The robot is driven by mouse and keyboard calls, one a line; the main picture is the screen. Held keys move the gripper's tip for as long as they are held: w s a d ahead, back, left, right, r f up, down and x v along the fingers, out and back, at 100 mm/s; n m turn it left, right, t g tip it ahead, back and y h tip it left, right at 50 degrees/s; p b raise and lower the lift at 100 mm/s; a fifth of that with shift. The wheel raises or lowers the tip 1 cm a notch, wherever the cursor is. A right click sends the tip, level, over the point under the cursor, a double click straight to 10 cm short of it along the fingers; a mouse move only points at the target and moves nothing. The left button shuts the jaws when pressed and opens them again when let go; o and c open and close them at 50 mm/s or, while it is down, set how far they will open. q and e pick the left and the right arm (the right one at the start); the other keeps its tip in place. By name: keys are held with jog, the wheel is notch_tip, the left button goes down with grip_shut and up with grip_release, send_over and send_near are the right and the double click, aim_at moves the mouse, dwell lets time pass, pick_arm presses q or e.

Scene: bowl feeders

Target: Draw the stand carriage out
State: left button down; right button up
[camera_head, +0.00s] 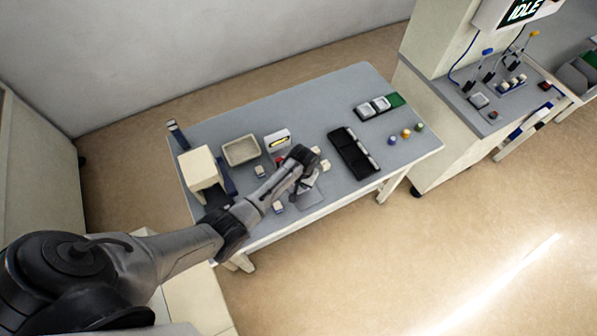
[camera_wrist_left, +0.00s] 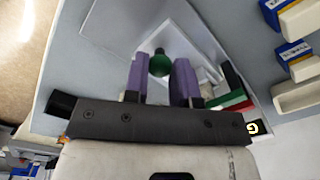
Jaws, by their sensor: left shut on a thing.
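My left gripper (camera_head: 303,188) reaches over the front part of the grey table in the head view. In the left wrist view its two purple fingers (camera_wrist_left: 160,66) are shut on a round green knob (camera_wrist_left: 159,65). The knob stands above a light frame with a grey plate (camera_wrist_left: 190,40), which looks like the stand. In the head view the grey plate (camera_head: 310,199) shows just below the gripper, and the knob is hidden by the hand. I cannot tell how far out the carriage stands. My right gripper is in neither view.
On the table (camera_head: 330,105) are a beige box (camera_head: 199,167), a shallow tray (camera_head: 240,151), a black tray (camera_head: 352,155), white cups (camera_head: 372,107) and small coloured knobs (camera_head: 406,134). A machine with an IDLE screen (camera_head: 522,11) stands at right. Small blocks lie near my gripper.

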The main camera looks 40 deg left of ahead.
pick_arm(q)
jog(key=d, duration=0.1)
jog(key=s+d+p, duration=0.1)
jog(key=d, duration=0.1)
jog(key=d+p, duration=0.1)
jog(key=shift+s+d+r, duration=0.1)
jog(key=shift+s+d, duration=0.3)
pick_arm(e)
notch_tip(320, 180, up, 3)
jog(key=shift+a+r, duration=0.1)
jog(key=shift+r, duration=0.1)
pick_arm(q)
jog(key=c, duration=1.4)
grip_release()
jog(key=o, duration=0.5)
jog(key=shift+d, duration=0.15)
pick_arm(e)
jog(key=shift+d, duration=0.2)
pick_arm(q)
notch_tip(320, 180, up, 14)
jog(key=p, duration=0.2)
jog(key=shift+p, duration=0.4)
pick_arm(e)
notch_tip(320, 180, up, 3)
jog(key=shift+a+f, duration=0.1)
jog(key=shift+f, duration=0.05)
